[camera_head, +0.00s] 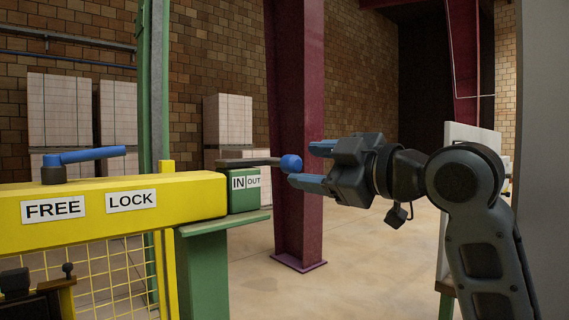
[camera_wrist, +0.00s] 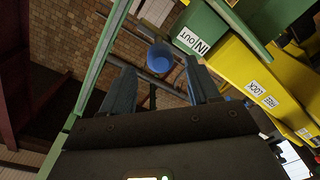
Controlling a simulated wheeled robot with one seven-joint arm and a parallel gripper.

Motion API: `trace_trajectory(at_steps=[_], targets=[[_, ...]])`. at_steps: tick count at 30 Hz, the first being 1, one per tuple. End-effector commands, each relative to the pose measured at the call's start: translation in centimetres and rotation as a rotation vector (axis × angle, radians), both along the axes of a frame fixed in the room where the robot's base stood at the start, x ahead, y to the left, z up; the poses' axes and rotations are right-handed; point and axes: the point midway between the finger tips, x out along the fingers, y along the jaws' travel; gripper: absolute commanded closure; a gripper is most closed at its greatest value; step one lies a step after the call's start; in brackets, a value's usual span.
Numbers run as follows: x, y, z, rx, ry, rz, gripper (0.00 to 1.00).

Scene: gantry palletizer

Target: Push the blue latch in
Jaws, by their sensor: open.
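The blue latch knob (camera_head: 291,163) is a round blue ball on the right end of a dark rod (camera_head: 246,162). The rod runs over a green block (camera_head: 243,198) with a label reading IN and OUT. My gripper (camera_head: 308,166) is open and empty, with blue fingers pointing left. Its fingertips are just right of the knob in the head view. In the wrist view the knob (camera_wrist: 160,57) shows ahead of the gap between the two fingers. I cannot tell whether a finger touches the knob.
A yellow beam (camera_head: 185,197) labelled FREE and LOCK carries a blue handle (camera_head: 92,155), left of the latch. A yellow mesh guard (camera_head: 115,270) hangs below. A dark red column (camera_head: 297,90) stands behind the knob. Open floor (camera_head: 365,265) lies below my gripper.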

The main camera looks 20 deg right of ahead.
Motion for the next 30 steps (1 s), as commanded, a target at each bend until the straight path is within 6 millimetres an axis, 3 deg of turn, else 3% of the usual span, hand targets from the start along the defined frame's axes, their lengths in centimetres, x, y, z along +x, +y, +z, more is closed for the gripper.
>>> trace_trajectory(at_steps=[9,15,25,30], targets=[[4.5,1.8,0.1,0.003,0.003,0.002,0.39],[6.2,2.5,0.0,0.003,0.001,0.001,0.39],[6.5,2.6,-0.1,0.003,0.000,0.000,0.39],[6.5,2.5,-0.1,0.003,0.000,0.000,0.56]])
